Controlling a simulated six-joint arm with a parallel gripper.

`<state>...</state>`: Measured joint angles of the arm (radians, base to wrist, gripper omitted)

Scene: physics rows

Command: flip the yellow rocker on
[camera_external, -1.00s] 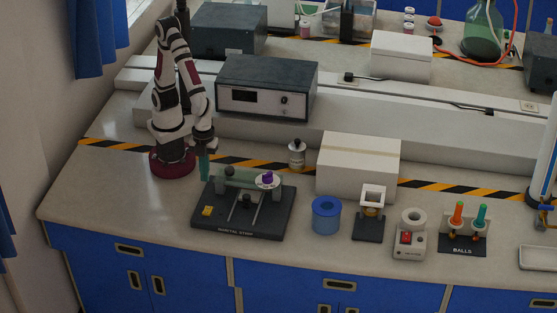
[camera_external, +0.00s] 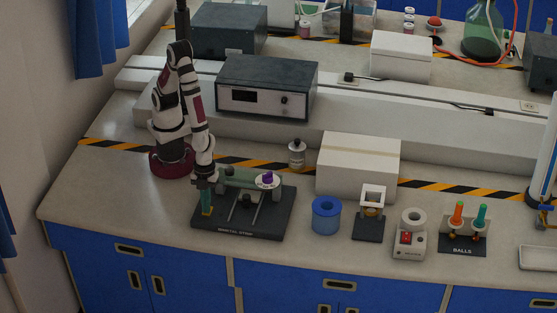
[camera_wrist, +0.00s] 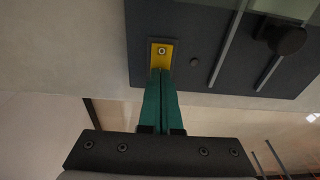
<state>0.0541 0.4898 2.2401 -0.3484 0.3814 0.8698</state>
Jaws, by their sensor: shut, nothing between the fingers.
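The yellow rocker (camera_wrist: 161,54) sits at the corner of a dark board (camera_wrist: 200,22) in the wrist view. In the external view the rocker (camera_external: 207,210) is at the front left of the dark board (camera_external: 250,226), partly hidden by my gripper. My gripper (camera_wrist: 161,72) has green fingers, shut together and empty. Its fingertips are at the near edge of the yellow rocker in the wrist view. In the external view my gripper (camera_external: 206,208) points down at the rocker. I cannot tell whether the tips touch it, or which way the rocker is tipped.
The board carries rails, a dark knob (camera_wrist: 286,38) and a purple-topped piece (camera_external: 267,178). A blue cup (camera_external: 326,216) stands right of the board, and a white box (camera_external: 358,168) stands behind the cup. The bench left of the board is clear.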

